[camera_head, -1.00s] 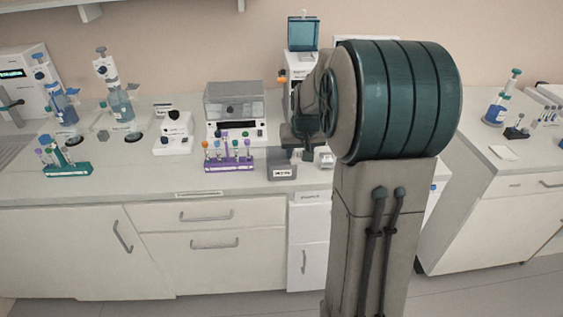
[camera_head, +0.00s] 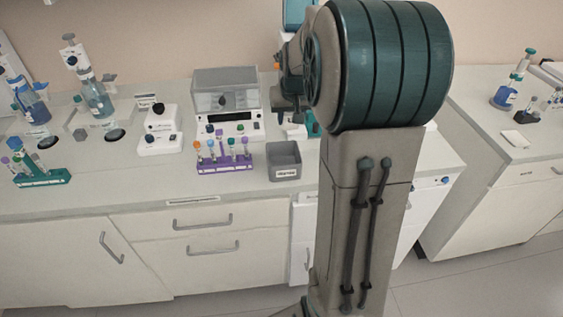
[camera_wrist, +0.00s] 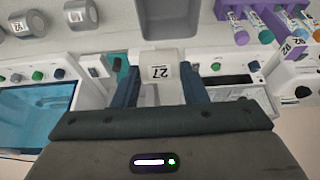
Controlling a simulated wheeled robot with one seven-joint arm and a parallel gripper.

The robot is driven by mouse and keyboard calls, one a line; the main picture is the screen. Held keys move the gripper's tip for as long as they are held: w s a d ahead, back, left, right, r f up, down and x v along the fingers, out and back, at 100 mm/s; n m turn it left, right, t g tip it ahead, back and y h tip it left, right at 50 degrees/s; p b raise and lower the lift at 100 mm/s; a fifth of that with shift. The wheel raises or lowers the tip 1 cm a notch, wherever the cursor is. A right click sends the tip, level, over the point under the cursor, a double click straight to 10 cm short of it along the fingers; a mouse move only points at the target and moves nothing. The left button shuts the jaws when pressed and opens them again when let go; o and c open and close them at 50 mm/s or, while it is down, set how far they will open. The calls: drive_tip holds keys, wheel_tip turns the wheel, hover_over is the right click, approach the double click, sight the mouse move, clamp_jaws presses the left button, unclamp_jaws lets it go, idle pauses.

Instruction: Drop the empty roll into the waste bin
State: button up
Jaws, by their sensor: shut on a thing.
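My gripper (camera_wrist: 161,88) shows in the wrist view with its two blue-grey fingers closed on the sides of a pale piece marked "27" (camera_wrist: 160,73), which appears to be the empty roll. The waste bin (camera_wrist: 168,20) is a grey open box at the top of the wrist view, beyond the fingertips and apart from the roll. In the head view the bin (camera_head: 284,166) stands on the front of the counter, with a white label. My gripper there is a dark shape behind and above the bin, partly hidden by my arm; the roll is not clear there.
A purple tube rack (camera_head: 223,163) stands just left of the bin, and a lidded instrument (camera_head: 225,100) behind it. A green rack (camera_head: 42,178) and bottles are further left. Free counter lies in front.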

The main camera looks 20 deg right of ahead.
sight(291, 126)
drive_tip(key=shift+f+b, duration=1.35)
drive_tip(key=shift+f, duration=1.05)
drive_tip(key=o, duration=1)
drive_tip(key=shift+r, duration=0.1)
drive_tip(key=b+v, duration=0.1)
drive_tip(key=v, duration=1.2)
drive_tip(key=shift+s+r, duration=0.2)
drive_tip(key=shift+r, duration=0.1)
